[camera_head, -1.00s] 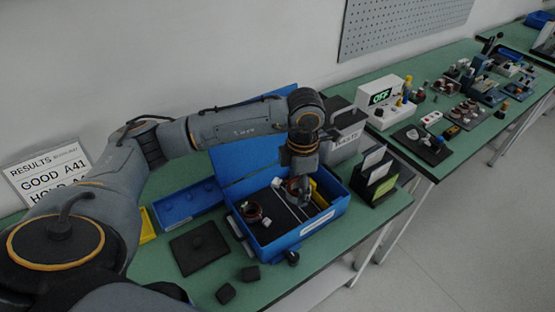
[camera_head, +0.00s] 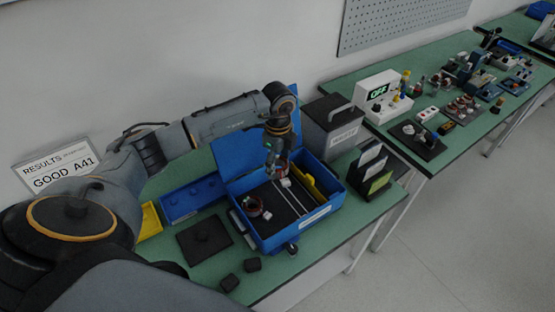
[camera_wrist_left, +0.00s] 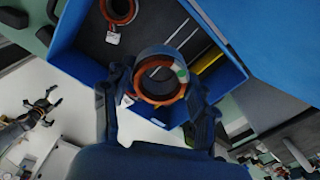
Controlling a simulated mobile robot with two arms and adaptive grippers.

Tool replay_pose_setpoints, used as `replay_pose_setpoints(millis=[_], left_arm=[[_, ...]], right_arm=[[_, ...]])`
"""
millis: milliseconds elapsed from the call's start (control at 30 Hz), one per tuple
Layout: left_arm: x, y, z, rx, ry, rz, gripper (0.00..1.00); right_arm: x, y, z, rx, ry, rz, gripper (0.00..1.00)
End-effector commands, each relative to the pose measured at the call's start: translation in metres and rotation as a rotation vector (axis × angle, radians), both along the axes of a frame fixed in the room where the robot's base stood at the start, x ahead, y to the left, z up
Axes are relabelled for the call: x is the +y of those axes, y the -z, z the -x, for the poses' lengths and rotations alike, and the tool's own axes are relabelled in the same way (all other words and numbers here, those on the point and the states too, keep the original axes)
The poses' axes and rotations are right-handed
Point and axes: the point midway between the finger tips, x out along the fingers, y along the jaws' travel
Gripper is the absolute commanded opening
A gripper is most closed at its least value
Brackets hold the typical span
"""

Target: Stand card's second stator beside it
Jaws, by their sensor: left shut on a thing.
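My left gripper (camera_head: 273,171) is over the open blue case (camera_head: 318,221), its fingers pointing down. In the left wrist view the gripper (camera_wrist_left: 160,110) is shut on a stator (camera_wrist_left: 159,79), a ring with orange-brown windings, a green mark and a white tag. The held stator is above the case floor. Another stator (camera_head: 253,207) with a white tag (camera_head: 267,215) lies in the left part of the case; it also shows in the left wrist view (camera_wrist_left: 118,10). A results card (camera_head: 62,169) reading GOOD A41 stands at the left by the wall.
A blue tray (camera_head: 192,200) and a black square plate (camera_head: 205,240) lie left of the case. A grey box with a handle (camera_head: 330,125) and a card holder (camera_head: 371,172) stand to its right. Small black blocks (camera_head: 252,265) lie in front.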

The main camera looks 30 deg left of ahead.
Motion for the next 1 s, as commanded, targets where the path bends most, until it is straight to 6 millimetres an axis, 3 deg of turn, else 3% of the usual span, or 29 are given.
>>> replay_pose_setpoints(millis=[367,1000], left_arm=[[0.002,0.014,0.0,0.0,-0.057,0.0,0.11],[0.002,0.076,0.0,0.0,-0.054,0.0,0.11]], right_arm=[[0.001,0.009,-0.001,-0.003,-0.001,-0.002,0.84],[0.007,0.057,-0.001,-0.001,0.001,-0.008,0.84]])
